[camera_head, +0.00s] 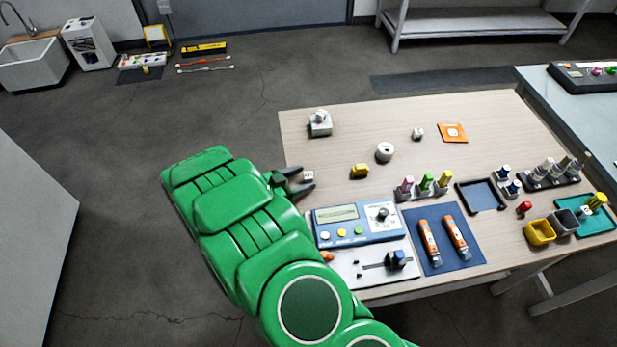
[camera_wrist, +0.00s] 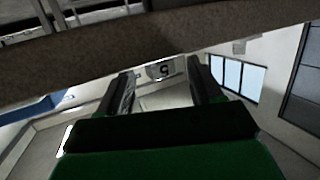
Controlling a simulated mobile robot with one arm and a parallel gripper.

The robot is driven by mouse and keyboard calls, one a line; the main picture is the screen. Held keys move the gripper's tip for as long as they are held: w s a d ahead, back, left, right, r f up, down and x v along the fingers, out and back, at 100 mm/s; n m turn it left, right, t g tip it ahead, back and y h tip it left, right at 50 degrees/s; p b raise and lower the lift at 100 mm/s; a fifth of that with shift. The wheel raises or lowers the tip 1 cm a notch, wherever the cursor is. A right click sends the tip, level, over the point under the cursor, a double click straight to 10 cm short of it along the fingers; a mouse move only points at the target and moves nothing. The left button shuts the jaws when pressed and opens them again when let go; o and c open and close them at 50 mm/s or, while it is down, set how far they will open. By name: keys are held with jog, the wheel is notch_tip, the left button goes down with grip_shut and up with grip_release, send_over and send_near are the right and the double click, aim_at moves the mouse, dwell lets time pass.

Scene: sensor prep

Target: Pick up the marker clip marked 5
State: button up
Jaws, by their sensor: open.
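The marker clip (camera_wrist: 160,69) is a small pale block with a dark 5 on its face, which looks rotated in the wrist view. It shows between my two dark fingers, apart from both. In the head view a small white piece with a dark mark, likely the same clip (camera_head: 308,176), sits at the left edge of the wooden table (camera_head: 330,140). My gripper (camera_head: 302,182) is open at that edge, with its fingers either side of the piece. The gripper (camera_wrist: 159,78) holds nothing in the wrist view. How deep the clip lies between the fingers is hard to tell.
A blue meter (camera_head: 358,224) stands just right of and nearer than my gripper. A blue mat (camera_head: 437,262) bears two orange tubes.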

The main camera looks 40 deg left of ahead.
aim_at(308, 175)
jog(key=shift+x, duration=2.35)
jog(key=shift+c, duration=0.4)
jog(key=c, duration=0.9)
jog(key=shift+r, duration=0.35)
notch_tip(308, 175, up, 3)
jog(key=shift+s+d+f, duration=0.1)
jog(key=shift+s+d, duration=0.05)
jog(key=s+d+r, duration=0.4)
jog(key=d, duration=0.1)
jog(key=s+d+r, duration=0.5)
jog(key=shift+s+r, duration=0.15)
jog(key=shift+r, duration=0.05)
